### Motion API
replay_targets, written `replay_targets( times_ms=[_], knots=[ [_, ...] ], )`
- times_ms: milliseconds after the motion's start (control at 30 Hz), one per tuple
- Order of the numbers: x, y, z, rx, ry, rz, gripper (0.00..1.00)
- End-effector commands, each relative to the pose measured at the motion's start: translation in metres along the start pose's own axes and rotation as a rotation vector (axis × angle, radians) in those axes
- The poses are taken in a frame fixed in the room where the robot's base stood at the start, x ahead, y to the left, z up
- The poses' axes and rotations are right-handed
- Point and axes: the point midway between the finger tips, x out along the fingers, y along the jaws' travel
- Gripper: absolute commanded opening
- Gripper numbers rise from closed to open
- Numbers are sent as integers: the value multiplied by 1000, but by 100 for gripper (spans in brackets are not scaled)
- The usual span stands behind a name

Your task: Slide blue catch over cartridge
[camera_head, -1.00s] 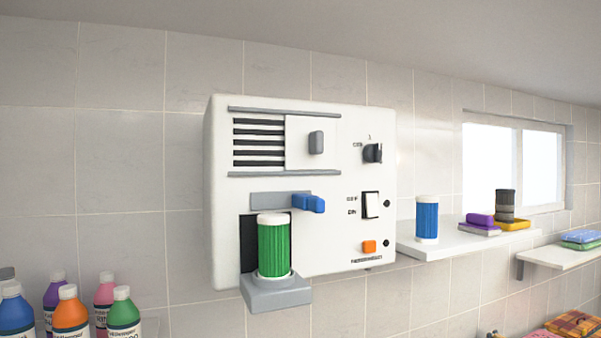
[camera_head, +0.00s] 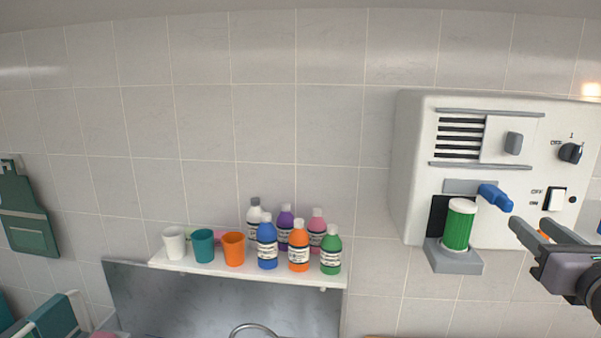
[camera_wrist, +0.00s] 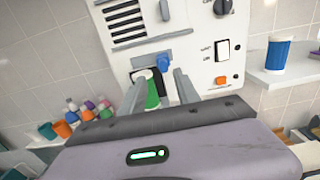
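The blue catch (camera_head: 496,197) sticks out from the right end of a grey strip on the white wall unit (camera_head: 415,170). It sits to the right of and slightly above the cartridge's top. The green cartridge (camera_head: 459,229) with white ends stands upright on a grey ledge, in front of a dark recess. My gripper (camera_head: 530,221) is open and empty, below and right of the catch in the head view. In the wrist view the catch (camera_wrist: 163,63) shows just beyond my spread fingers (camera_wrist: 158,80), and the cartridge (camera_wrist: 152,94) shows partly between them.
The unit also has a slatted vent with a sliding cover (camera_head: 511,140), a dark knob (camera_head: 570,153) and a white rocker switch (camera_head: 553,199). A shelf (camera_head: 200,272) at left holds cups and several bottles. A blue cylinder (camera_wrist: 278,52) stands on the right shelf.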

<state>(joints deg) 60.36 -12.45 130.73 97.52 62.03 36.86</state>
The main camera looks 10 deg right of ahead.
Motion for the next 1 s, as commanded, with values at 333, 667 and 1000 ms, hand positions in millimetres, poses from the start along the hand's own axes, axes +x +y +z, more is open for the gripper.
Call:
replay_targets(
  times_ms=[333, 667, 1000],
  knots=[
    [94, 2, 0, -1, 4, 4, 38],
    [131, 1, -1, -4, 4, 2, 38],
    [132, 1, -2, -4, 4, 2, 24]
  ],
)
